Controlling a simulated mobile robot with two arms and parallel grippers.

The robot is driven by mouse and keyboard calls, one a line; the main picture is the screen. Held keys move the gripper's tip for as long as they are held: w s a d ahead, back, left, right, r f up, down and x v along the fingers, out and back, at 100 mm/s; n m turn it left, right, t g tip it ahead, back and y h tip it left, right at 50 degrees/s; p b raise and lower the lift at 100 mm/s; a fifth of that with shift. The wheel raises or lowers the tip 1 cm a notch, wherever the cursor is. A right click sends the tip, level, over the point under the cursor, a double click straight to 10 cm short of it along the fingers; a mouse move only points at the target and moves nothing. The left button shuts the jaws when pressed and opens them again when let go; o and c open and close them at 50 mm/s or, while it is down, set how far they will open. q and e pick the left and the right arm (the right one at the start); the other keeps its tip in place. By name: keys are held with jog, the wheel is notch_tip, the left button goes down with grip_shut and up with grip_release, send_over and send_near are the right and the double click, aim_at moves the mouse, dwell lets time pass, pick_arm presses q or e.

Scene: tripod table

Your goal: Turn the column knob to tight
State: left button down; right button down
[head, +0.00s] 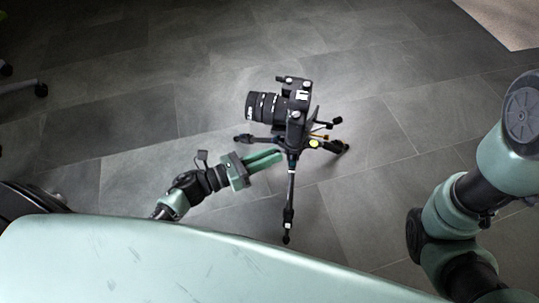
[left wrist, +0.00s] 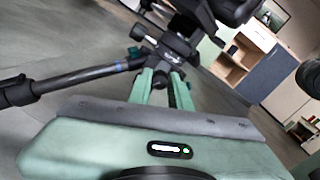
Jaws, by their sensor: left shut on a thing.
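A black tripod (head: 290,200) stands on the floor with a black camera (head: 292,98) on top, its lens pointing left. My left gripper (head: 280,156) reaches in from the left to just below the camera, at the tripod's upper part. In the left wrist view, its two green fingers (left wrist: 163,84) are shut on a small dark part, the column knob (left wrist: 160,76), under the tripod head. The knob is mostly hidden between the fingers, and its turn position cannot be read. It is hidden in the head view. My right arm shows at the right, its gripper out of frame.
One tripod leg (left wrist: 75,76) runs out to the left in the left wrist view, close to my gripper. Wooden shelving (left wrist: 240,60) stands in the background. Grey tiled floor (head: 420,60) around the tripod is clear. Chair legs with casters (head: 25,88) show at the far left.

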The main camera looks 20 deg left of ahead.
pick_arm(q)
jog(key=c, duration=1.3)
grip_release()
jog(key=p+v, duration=0.3)
jog(key=v, duration=0.5)
jog(key=shift+d, duration=0.1)
